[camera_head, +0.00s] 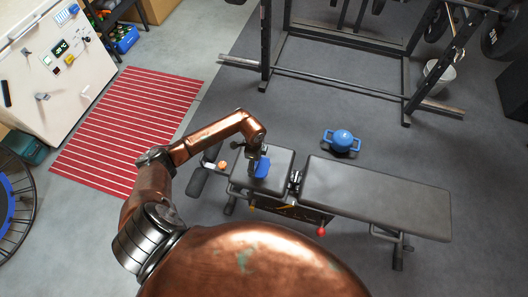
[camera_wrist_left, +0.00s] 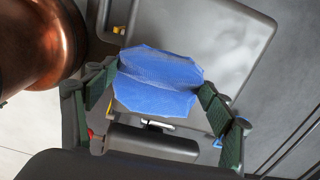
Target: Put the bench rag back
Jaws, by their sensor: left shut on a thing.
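A blue rag (camera_head: 262,168) is in my left gripper (camera_head: 256,158), over the short seat pad of the black bench (camera_head: 370,190). In the left wrist view the folded rag (camera_wrist_left: 158,80) spans the gap between the two green-padded fingers of the gripper (camera_wrist_left: 160,100). The grey seat pad (camera_wrist_left: 215,45) shows behind the rag. I cannot tell whether the rag touches the pad. My right gripper is in neither view.
A blue kettlebell (camera_head: 342,140) stands on the floor behind the bench. The squat rack (camera_head: 335,85) rises at the back, with a white bucket (camera_head: 438,76) at its right.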

